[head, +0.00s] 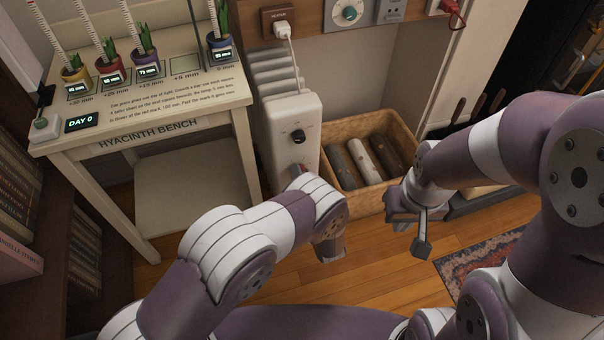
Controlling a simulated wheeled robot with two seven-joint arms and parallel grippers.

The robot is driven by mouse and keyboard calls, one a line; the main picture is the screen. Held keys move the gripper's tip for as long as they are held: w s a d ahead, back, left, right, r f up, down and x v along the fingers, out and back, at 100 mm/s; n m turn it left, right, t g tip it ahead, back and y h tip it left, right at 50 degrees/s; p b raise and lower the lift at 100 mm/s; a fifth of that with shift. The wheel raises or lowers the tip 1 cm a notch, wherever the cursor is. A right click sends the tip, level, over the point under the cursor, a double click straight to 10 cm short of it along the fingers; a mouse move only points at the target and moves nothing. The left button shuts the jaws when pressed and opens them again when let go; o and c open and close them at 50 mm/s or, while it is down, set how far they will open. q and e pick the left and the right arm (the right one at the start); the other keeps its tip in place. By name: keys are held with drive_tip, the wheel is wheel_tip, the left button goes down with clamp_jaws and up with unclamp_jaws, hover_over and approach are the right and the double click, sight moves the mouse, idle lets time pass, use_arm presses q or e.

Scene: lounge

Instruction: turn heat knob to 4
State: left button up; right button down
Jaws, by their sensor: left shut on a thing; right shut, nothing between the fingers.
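The white radiator heater (281,112) stands against the wall right of the bench. A black round knob (298,136) with a light pointer shows on its front panel, with nothing touching it. Below it, a small dark and reddish part (299,170), seemingly a second knob, is mostly hidden by my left wrist. My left gripper (297,173) is at this lower part, its fingers largely hidden behind the wrist; it appears shut on it. The scale markings are too small to read. My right gripper (422,246) is shut and empty, pointing down in front of the log box.
A wooden box (370,123) of logs stands right of the heater. The hyacinth bench (150,132) with several potted plants is at left. A wall socket (281,24) holds the heater's plug beside a dial plate (348,13). A rug (480,258) lies at right.

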use_arm(q)
drive_tip(key=shift+f+m, duration=0.1)
drive_tip(key=shift+m, duration=0.6)
drive_tip(key=o, duration=1)
drive_tip(key=shift+o, duration=0.2)
drive_tip(key=p+v, duration=0.2)
drive_tip(key=v, duration=1)
drive_tip(key=shift+s, duration=0.35)
drive_tip(key=shift+d, duration=0.1)
